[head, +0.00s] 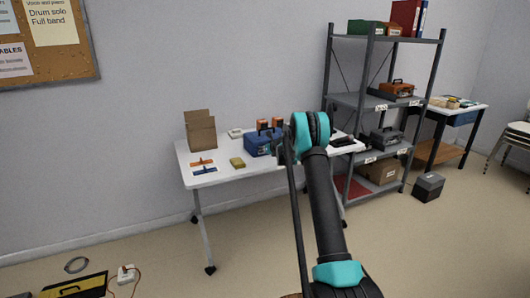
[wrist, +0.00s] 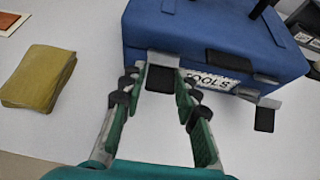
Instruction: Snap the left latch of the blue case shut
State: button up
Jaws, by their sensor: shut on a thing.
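The blue case (wrist: 215,28) labelled TOOLS fills the top of the wrist view. It stands on the white table in the head view (head: 254,146), partly hidden by my arm. Its left latch (wrist: 162,59), a grey plate with a dark tab, sits between my fingers at the case's front. My gripper (wrist: 160,82) is shut on this left latch, one green finger on each side. The right latch (wrist: 265,117) sticks out from the front with its black tab standing off the case. In the head view the gripper tips are hidden by the arm.
A yellow-green block (wrist: 40,76) lies left of the case. The white table (head: 225,176) also holds a cardboard box (head: 200,132) and orange and blue items at the left. A grey shelf rack (head: 372,102) stands to the right. The table in front of the case is clear.

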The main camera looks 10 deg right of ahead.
jog(key=o, duration=1.1)
jog(key=shift+c, duration=0.2)
jog(key=shift+d, duration=0.1)
jog(key=v, duration=1.2)
